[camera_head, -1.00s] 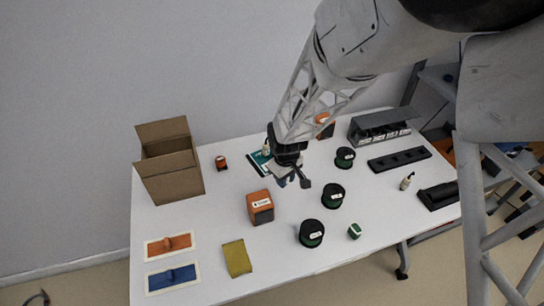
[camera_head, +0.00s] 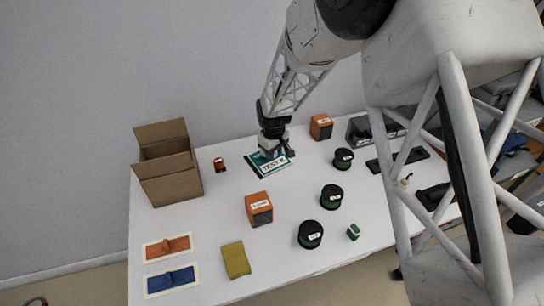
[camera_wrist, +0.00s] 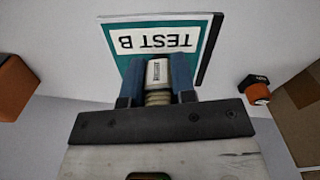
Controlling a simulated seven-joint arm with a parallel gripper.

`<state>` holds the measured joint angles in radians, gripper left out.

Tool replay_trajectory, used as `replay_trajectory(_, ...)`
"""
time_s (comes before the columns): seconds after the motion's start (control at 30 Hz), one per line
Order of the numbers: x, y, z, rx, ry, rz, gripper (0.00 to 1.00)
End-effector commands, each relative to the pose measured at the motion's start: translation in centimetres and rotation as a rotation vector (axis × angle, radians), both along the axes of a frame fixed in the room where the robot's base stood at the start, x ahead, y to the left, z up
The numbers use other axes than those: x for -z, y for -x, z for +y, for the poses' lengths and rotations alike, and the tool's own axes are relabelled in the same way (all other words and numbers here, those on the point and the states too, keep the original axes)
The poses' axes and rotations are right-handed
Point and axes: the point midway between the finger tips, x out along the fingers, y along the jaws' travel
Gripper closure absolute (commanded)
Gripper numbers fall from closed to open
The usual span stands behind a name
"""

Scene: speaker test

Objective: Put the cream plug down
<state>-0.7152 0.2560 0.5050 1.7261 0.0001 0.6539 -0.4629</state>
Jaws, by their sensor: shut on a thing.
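The cream plug (camera_wrist: 158,72) shows in the wrist view with a ribbed beige body and a white label with dark print. My gripper (camera_wrist: 158,82) is shut on it, one blue-grey finger on each side. Behind it lies the teal and white TEST B mat (camera_wrist: 122,42). In the head view my gripper (camera_head: 271,149) is over the back part of the mat (camera_head: 277,168). The plug is hidden there by my gripper. I cannot tell whether the plug touches the mat.
A small orange and black jar (camera_head: 219,164) and an open cardboard box (camera_head: 170,180) stand left of the mat. An orange box (camera_head: 321,126) stands right of it, another (camera_head: 259,208) in front. Green-black spools (camera_head: 332,197) stand at right. White table is free between them.

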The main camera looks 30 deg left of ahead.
Motion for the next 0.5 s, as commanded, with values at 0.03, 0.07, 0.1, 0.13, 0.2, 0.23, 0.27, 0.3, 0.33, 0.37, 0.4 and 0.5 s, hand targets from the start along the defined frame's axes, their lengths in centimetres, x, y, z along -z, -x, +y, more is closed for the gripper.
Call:
replay_trajectory(0.03, 0.06, -0.31, 0.26, 0.000, 0.000, 0.000, 0.98)
replay_trajectory(0.07, 0.07, -0.44, 0.37, 0.000, 0.000, 0.000, 0.98)
replay_trajectory(0.1, 0.08, -0.59, 0.49, 0.000, 0.000, 0.000, 0.98)
replay_trajectory(0.13, 0.08, -0.67, 0.55, 0.000, 0.000, 0.000, 0.98)
replay_trajectory(0.2, 0.09, -0.78, 0.65, 0.000, 0.001, 0.000, 0.98)
replay_trajectory(0.23, 0.09, -0.80, 0.67, 0.000, 0.001, 0.000, 0.98)
replay_trajectory(0.27, 0.09, -0.80, 0.66, 0.000, 0.001, 0.000, 0.98)
replay_trajectory(0.3, 0.09, -0.80, 0.67, 0.000, 0.001, 0.000, 0.98)
replay_trajectory(0.33, 0.08, -0.80, 0.67, 0.000, 0.000, 0.000, 0.98)
replay_trajectory(0.37, 0.08, -0.79, 0.66, 0.000, 0.000, 0.000, 0.98)
replay_trajectory(0.4, 0.08, -0.78, 0.66, 0.000, 0.001, 0.000, 0.98)
replay_trajectory(0.5, 0.08, -0.80, 0.67, 0.000, 0.000, 0.000, 0.98)
